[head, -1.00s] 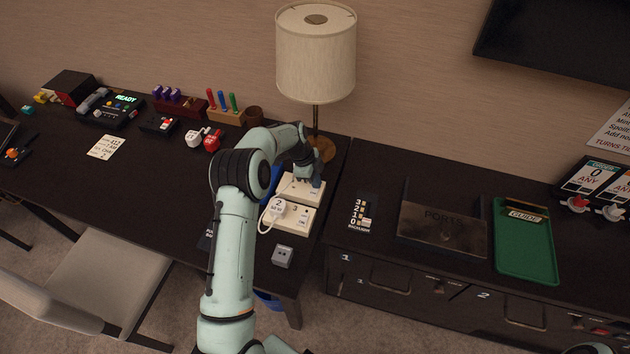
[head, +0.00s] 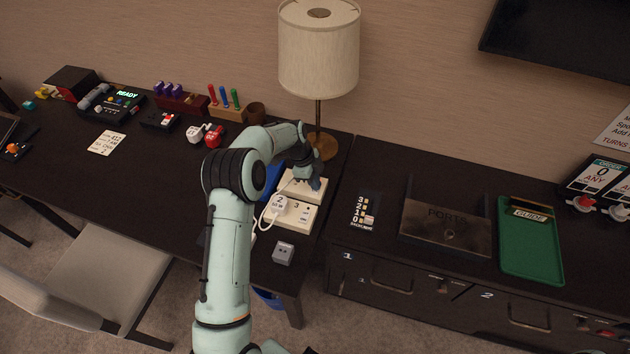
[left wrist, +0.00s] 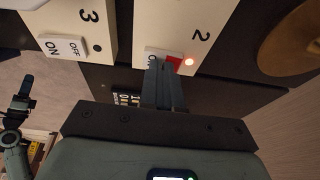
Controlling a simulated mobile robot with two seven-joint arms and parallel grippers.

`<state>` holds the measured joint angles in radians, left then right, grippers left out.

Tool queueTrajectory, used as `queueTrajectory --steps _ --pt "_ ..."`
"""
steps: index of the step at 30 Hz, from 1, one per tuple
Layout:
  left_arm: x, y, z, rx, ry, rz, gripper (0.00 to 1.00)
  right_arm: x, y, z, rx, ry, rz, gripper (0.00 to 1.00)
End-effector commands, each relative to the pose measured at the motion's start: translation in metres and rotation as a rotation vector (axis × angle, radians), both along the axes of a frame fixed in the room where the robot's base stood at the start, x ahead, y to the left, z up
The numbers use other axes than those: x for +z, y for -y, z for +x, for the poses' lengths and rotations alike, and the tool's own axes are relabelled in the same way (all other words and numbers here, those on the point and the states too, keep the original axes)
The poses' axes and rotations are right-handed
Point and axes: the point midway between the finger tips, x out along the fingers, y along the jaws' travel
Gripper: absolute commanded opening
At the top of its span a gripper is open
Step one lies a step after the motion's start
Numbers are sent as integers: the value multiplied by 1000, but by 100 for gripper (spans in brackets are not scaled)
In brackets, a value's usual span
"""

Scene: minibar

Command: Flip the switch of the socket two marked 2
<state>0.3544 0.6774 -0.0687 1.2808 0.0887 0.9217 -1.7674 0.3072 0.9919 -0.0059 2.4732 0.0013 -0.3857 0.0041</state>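Socket two is a cream panel (head: 311,190) on the dark desk below the lamp. In the left wrist view its face (left wrist: 205,15) shows the number 2, a switch (left wrist: 173,61) with a red part, and a glowing light (left wrist: 189,62) beside it. My left gripper (head: 309,182) is over this panel. Its fingers (left wrist: 160,72) look closed together, empty, with tips at the switch, covering part of it. I cannot tell whether they touch it.
Socket three (head: 296,217) lies just in front, with its own OFF/ON switch (left wrist: 66,46) and an unlit indicator. A white corded plug marked 2 (head: 279,204) is at its left. A grey box (head: 283,252) is nearer; the lamp base (head: 322,146) stands behind.

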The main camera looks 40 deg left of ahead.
Motion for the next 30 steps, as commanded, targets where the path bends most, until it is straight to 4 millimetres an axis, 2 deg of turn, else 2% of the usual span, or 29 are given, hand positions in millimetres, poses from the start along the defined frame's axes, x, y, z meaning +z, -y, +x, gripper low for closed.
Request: queueTrajectory --steps 3,7,21,25,30 --pt "-2 0 -2 -1 -7 -2 0 0 0 0 0 0 0 43" --pt "9 -3 -2 0 -2 -1 0 -1 0 0 0 0 0 43" --pt "105 -29 -14 2 2 2 0 1 0 1 1 1 0 43" --pt "120 -33 -16 2 1 1 0 3 0 2 0 3 0 43" --pt "129 -35 -17 0 0 1 0 4 0 3 0 3 0 43"
